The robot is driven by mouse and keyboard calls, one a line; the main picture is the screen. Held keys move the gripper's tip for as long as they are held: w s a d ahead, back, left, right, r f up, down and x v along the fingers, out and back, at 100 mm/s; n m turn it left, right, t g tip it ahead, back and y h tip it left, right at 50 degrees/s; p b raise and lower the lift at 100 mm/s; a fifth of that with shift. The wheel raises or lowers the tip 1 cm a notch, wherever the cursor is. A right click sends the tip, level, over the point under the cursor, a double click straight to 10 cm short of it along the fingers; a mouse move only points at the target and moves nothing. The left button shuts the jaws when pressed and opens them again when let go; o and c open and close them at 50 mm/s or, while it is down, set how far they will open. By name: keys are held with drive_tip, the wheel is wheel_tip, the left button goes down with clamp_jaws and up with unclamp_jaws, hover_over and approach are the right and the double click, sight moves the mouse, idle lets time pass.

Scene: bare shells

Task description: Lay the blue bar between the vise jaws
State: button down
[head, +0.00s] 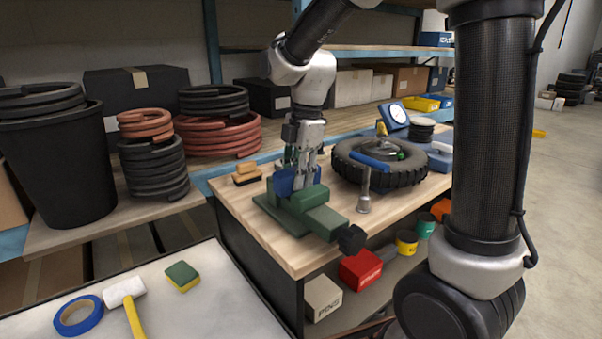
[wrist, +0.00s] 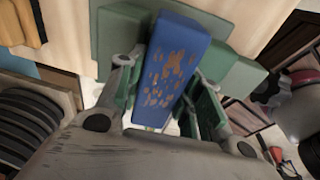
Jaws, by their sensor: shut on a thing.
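The green vise (head: 305,207) stands on the wooden workbench, with its dark end knob toward the front. The blue bar (head: 284,183) shows at the vise's jaw area, partly covered by my gripper (head: 301,172). My gripper points down from above and is shut on the bar. In the wrist view the blue bar (wrist: 174,62), with worn orange patches, lies between the two fingers of my gripper (wrist: 166,85). Green vise parts (wrist: 122,40) show on both sides of the bar. I cannot tell whether the bar touches the vise or is a little above it.
A tire (head: 380,165) with a blue-handled item on it lies right of the vise. A grey metal piece (head: 364,192) stands beside the vise. Wooden blocks (head: 246,174) lie to its left. The workbench (head: 232,205) has a bare strip at its left edge.

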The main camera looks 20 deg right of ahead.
drive_tip(key=f, duration=0.1)
drive_tip(key=s+f, duration=0.1)
drive_tip(key=shift+s+d+f+g, duration=0.1)
drive_tip(key=shift+d+f+g, duration=0.05)
drive_tip(key=shift+f+g, duration=0.25)
drive_tip(key=c, duration=1.1)
unclamp_jaws()
drive_tip(key=shift+o, duration=1)
drive_tip(key=shift+w+a+f, duration=0.4)
drive_tip(key=shift+w+a, duration=0.05)
drive_tip(key=shift+w, duration=0.3)
drive_tip(key=shift+s, duration=0.1)
drive_tip(key=o, duration=0.9)
drive_tip(key=shift+s+d+r, duration=0.15)
drive_tip(key=shift+d, duration=0.05)
drive_tip(key=shift+c, duration=0.2)
drive_tip(key=shift+o, duration=0.2)
drive_tip(key=shift+d+r, duration=0.1)
drive_tip(key=shift+r, duration=0.1)
